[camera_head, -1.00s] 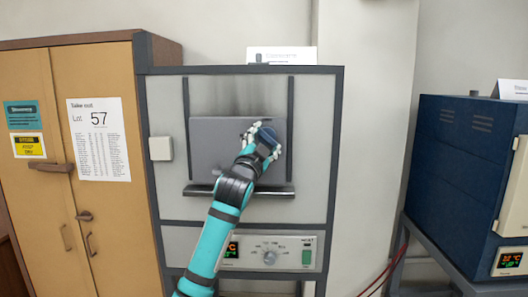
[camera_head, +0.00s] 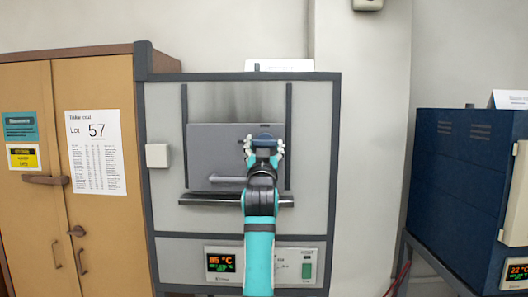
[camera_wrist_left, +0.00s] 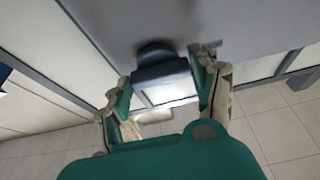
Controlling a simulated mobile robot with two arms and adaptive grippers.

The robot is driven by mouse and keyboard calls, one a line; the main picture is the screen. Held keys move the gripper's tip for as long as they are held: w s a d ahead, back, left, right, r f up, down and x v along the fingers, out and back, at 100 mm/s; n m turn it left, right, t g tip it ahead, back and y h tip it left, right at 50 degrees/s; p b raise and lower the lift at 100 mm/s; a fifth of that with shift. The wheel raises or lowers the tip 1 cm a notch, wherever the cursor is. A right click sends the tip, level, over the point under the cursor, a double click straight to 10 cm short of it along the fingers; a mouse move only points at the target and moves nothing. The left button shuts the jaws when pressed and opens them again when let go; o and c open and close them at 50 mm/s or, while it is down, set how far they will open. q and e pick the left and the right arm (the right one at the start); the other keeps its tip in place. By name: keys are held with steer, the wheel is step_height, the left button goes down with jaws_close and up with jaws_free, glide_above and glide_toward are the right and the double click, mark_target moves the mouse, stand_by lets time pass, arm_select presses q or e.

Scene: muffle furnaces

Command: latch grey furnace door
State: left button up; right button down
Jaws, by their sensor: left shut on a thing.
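The grey furnace (camera_head: 240,225) stands in the middle of the head view. Its grey door panel (camera_head: 215,145) sits between two dark vertical rails, above a dark ledge (camera_head: 195,199). A grey bar handle (camera_head: 228,179) lies level on the lower part of the door, its right end next to my arm. My left gripper (camera_head: 264,148) is in front of the door's right part, shut on a dark blue-grey knob-like part (camera_head: 264,136). In the left wrist view this part (camera_wrist_left: 160,75) sits between the two fingers. My gripper hides the door behind it. My right gripper is not in view.
A control panel (camera_head: 300,268) with a lit display is below the door. A tan cabinet (camera_head: 100,225) stands at the left, close to the furnace. A blue furnace (camera_head: 455,200) stands at the right, with a gap of bare wall between.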

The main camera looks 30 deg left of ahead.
arm_select(q)
steer(key=shift+n, duration=0.3)
steer(key=o, duration=1.2)
steer(key=shift+s, duration=0.1)
steer(key=v, duration=1.2)
steer(key=shift+w+d, duration=0.1)
steer(key=shift+w, duration=0.1)
